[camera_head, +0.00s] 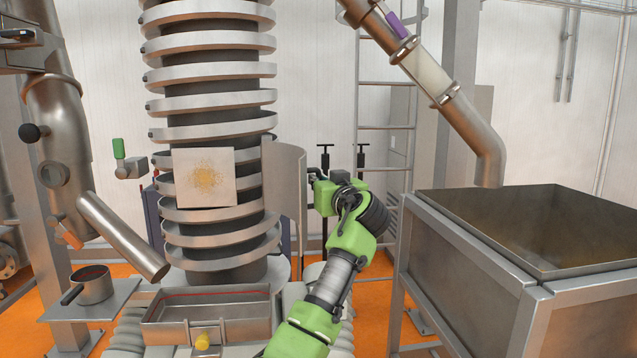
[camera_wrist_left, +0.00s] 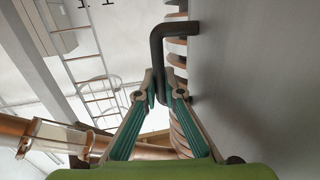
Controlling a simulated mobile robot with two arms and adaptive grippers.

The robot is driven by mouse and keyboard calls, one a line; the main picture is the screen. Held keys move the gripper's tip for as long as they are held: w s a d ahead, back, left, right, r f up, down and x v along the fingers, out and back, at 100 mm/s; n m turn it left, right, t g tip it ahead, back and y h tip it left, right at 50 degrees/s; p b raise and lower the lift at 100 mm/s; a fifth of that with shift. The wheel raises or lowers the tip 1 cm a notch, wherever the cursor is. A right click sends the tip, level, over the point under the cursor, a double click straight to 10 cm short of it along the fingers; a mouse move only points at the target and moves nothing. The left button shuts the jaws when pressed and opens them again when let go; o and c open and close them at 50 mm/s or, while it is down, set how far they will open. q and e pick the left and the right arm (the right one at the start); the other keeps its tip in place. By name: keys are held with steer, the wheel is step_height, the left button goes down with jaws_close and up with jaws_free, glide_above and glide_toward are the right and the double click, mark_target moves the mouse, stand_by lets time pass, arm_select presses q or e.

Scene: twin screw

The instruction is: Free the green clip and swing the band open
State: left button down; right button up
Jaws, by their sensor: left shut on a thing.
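The green clip (camera_head: 118,149) stands upright on a small grey bracket, left of the spiral column and apart from it. The band (camera_head: 284,192) is a curved grey metal panel on the right side of the column, standing out from it. My left gripper (camera_head: 317,179) is at the band's right side. In the left wrist view, its fingers (camera_wrist_left: 163,92) are shut on a dark bent handle (camera_wrist_left: 173,30), beside the band's grey face (camera_wrist_left: 250,80). The handle's lower end is partly hidden by the fingers. My right gripper is not in view.
A square plate with yellowish dust (camera_head: 205,177) is at the column's front. A metal tray (camera_head: 207,316) lies below, with a small pan (camera_head: 90,285) on a shelf at left. A large open bin (camera_head: 480,245) stands at right; a ladder (camera_head: 384,128) is behind.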

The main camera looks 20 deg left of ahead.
arm_select(q)
steer(key=c, duration=2.4)
jaws_free()
steer(key=shift+c, duration=0.2)
steer(key=v, duration=1.2)
steer(key=shift+a, duration=0.1)
